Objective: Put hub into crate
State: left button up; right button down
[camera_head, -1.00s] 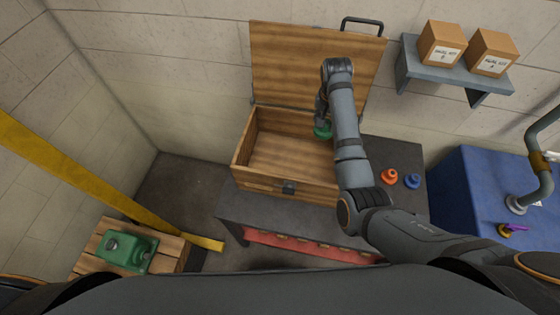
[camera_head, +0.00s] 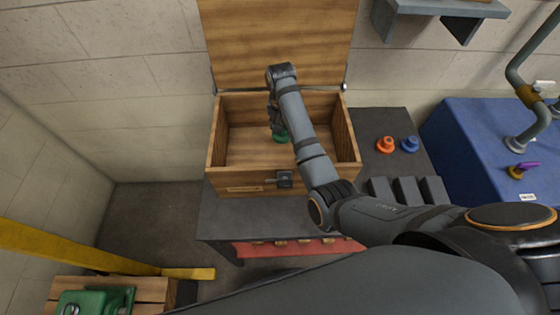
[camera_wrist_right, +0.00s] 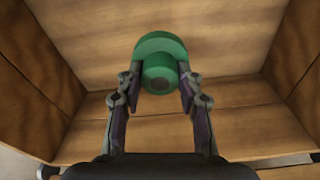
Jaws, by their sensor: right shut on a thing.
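The green hub (camera_head: 281,137) is a round flanged piece with a narrower boss; it also fills the middle of the right wrist view (camera_wrist_right: 161,60). My right gripper (camera_wrist_right: 160,85) is shut on the hub, with one finger on each side of its boss. The open wooden crate (camera_head: 230,178) stands on the dark table, its lid raised against the wall. The hub and the gripper are within the crate's walls, over its floor. I cannot tell whether the hub touches the floor. My left gripper is not in view.
An orange hub (camera_head: 386,145) and a blue hub (camera_head: 409,144) stand on the table (camera_head: 365,125) right of the crate. Dark blocks (camera_head: 407,190) lie nearer me. A blue cabinet (camera_head: 480,140) with a pipe is at right. A green machine (camera_head: 95,302) sits at lower left.

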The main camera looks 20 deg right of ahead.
jog(key=s+d+r+n+g+y+p, duration=0.15)
jog(key=s+n+p, duration=0.25)
jog(key=n, duration=0.7)
jog(key=s+d+r+n+y+p, duration=0.1)
jog(key=s+d+n+p, duration=0.25)
jog(key=n, duration=0.75)
jog(key=f, duration=0.3)
jog(key=s+f, duration=0.1)
jog(key=f, duration=0.1)
jog(key=shift+f, duration=0.1)
jog(key=shift+w+f, duration=0.1)
jog(key=shift+f, duration=2.15)
jog(key=shift+f, duration=0.1)
jog(key=c, duration=0.9)
grip_release()
jog(key=shift+o, duration=0.2)
notch_tip(320, 180, up, 12)
jog(key=d, duration=0.1)
jog(key=shift+d, duration=0.25)
